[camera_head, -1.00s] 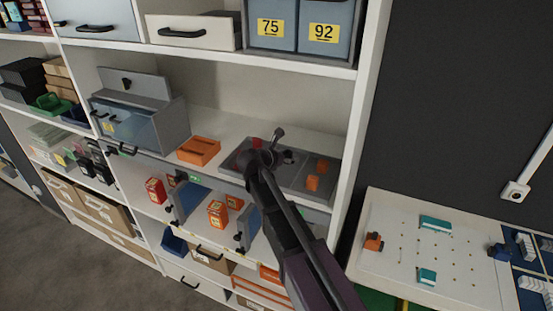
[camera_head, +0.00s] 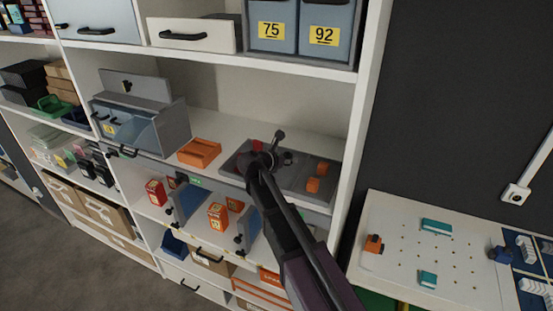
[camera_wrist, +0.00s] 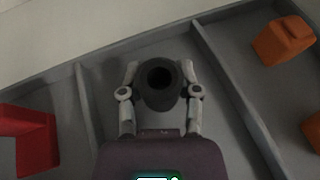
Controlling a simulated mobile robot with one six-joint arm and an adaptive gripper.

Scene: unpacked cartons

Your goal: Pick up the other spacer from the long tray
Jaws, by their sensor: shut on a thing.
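The long tray is grey with dividers (camera_wrist: 224,72); in the head view it lies on the shelf, and its right part (camera_head: 301,179) shows beside my arm. My gripper (camera_wrist: 160,98) is over the middle compartment, with one finger on each side of a dark round spacer (camera_wrist: 160,102) with a black hole in its top. It is shut on this spacer, which stands upright in the wrist view. Whether the spacer touches the tray floor cannot be told.
A red piece (camera_wrist: 36,138) is in the compartment left of the gripper. Orange blocks (camera_wrist: 283,41) are in the right one. An orange bin (camera_head: 199,152) and a grey cabinet (camera_head: 165,128) stand left of the tray. The shelf's upright (camera_head: 362,120) is close on the right.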

